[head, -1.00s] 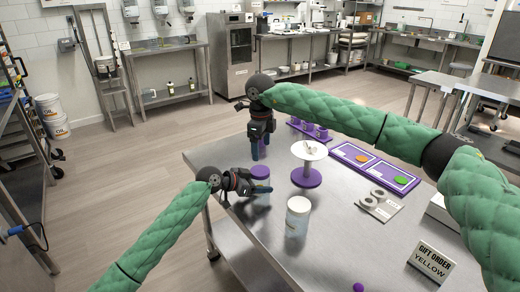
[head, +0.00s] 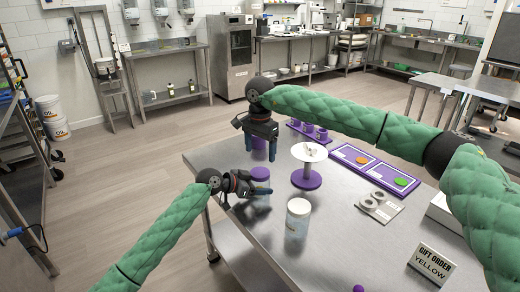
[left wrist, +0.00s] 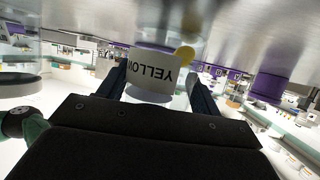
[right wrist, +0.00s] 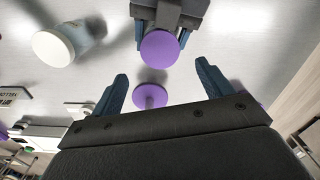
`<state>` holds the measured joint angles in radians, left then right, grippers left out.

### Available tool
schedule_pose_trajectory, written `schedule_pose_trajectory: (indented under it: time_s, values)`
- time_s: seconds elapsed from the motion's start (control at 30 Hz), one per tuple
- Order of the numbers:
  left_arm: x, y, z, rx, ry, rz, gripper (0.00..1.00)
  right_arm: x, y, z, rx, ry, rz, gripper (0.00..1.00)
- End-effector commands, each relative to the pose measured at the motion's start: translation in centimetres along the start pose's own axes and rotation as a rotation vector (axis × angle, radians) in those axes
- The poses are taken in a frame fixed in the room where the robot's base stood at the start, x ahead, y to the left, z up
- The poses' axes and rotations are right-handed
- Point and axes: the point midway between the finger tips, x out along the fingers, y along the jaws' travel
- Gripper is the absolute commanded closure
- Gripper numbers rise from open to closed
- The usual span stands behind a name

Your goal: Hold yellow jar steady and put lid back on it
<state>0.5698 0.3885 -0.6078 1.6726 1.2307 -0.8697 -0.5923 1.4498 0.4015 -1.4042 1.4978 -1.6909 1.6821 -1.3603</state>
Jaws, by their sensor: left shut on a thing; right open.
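The yellow jar is a clear jar with a white label reading YELLOW (left wrist: 152,75) in the left wrist view. My left gripper (head: 250,190) is shut on its body, and the jar stands at the table's left edge. A purple lid (head: 260,173) rests on top of the jar, and it shows as a purple disc (right wrist: 159,48) in the right wrist view. Whether it is fully seated I cannot tell. My right gripper (head: 260,147) is open and empty, beyond the jar and apart from the lid. Its spread fingers show in the right wrist view (right wrist: 160,92).
A white-topped jar (head: 298,215) stands right of the held jar. A stand with a white disc (head: 309,152) and purple base is behind it. Purple trays (head: 374,167) and a GIFT ORDER YELLOW sign (head: 430,264) lie farther right.

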Motion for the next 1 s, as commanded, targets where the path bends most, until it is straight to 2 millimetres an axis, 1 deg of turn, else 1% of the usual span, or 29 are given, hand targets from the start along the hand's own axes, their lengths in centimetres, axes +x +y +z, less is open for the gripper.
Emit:
schedule_pose_trajectory:
  time_s: [0.1, 0.2, 0.7, 0.87, 1.0]
  values:
    - [0.0, 0.0, 0.0, 0.000, 0.000, 0.000, 0.99, 0.0, 0.0, 0.0, -0.087, 0.000, -0.001, 0.21]
    - [0.0, 0.0, 0.0, 0.000, 0.000, 0.000, 0.99, 0.0, 0.0, 0.0, -0.132, 0.000, -0.001, 0.21]
    - [0.0, 0.0, 0.0, 0.000, 0.000, 0.000, 0.99, 0.1, 0.0, 0.0, -0.152, 0.000, -0.001, 0.21]
    - [0.0, 0.0, 0.0, 0.000, 0.000, 0.000, 0.99, 1.0, 0.0, 0.0, -0.151, -0.001, 0.000, 0.21]
    - [0.0, 0.0, 0.0, 0.000, 0.000, 0.000, 0.99, 2.5, 0.0, 0.0, -0.151, -0.002, 0.000, 0.21]
